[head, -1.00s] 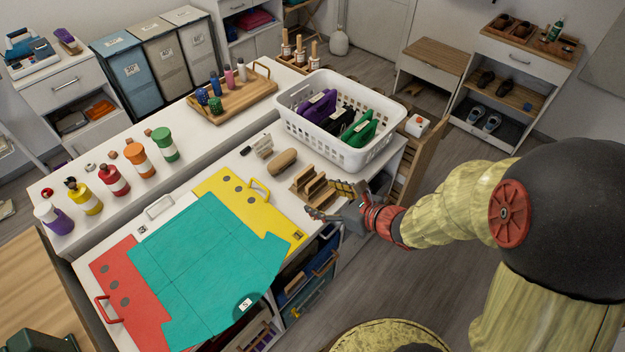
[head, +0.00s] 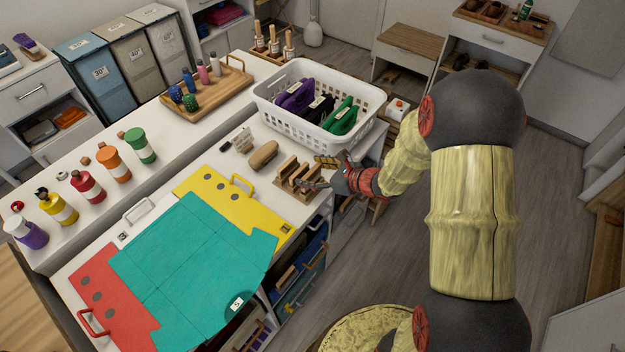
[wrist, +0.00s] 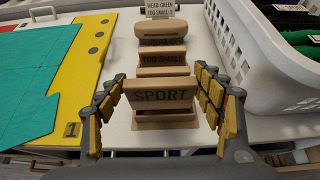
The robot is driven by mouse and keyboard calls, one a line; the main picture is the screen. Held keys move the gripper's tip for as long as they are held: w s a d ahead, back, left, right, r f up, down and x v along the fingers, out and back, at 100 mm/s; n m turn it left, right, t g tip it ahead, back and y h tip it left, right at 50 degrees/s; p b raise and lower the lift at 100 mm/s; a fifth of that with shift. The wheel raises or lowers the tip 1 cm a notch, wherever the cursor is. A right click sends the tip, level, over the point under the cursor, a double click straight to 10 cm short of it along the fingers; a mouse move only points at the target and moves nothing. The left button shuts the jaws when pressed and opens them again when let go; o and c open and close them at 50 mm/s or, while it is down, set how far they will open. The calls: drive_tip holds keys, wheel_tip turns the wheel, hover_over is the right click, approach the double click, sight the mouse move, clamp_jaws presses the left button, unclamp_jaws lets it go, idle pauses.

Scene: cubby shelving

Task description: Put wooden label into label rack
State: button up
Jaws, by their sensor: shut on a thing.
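The wooden label (wrist: 160,95) reads "SPORT" and stands upright between the fingers of my gripper (wrist: 160,88) in the wrist view. My gripper is shut on it by its two side edges. The label rack (wrist: 165,123) is a wooden stand with upright slats, directly below and behind the label; I cannot tell whether the label's lower edge sits in a slot. Another label (wrist: 161,58) reading "TOO SMALL" stands behind it. In the head view my gripper (head: 320,173) is at the right end of the rack (head: 290,192), near the counter's edge.
A white basket (head: 290,120) with purple, black and green items stands close behind the rack. A yellow board (head: 205,188) and teal cloth (head: 195,255) cover the counter at the left.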

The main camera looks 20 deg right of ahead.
sight(314, 178)
drive_tip(key=shift+w+d+f, duration=0.1)
drive_tip(key=shift+w+f, duration=0.2)
drive_tip(key=shift+f, duration=0.25)
wheel_tip(314, 178, down, 2)
drive_tip(key=shift+s+f+b, duration=0.15)
drive_tip(key=shift+f+b, duration=0.1)
drive_tip(key=shift+b, duration=0.4)
drive_tip(key=shift+c, duration=1)
drive_tip(key=shift+s+f, duration=0.1)
drive_tip(key=shift+f, duration=0.2)
drive_tip(key=c, duration=0.4)
drive_tip(key=o, duration=1.7)
drive_tip(key=shift+w+r, duration=0.15)
drive_tip(key=shift+w, duration=0.05)
drive_tip(key=shift+r, duration=0.1)
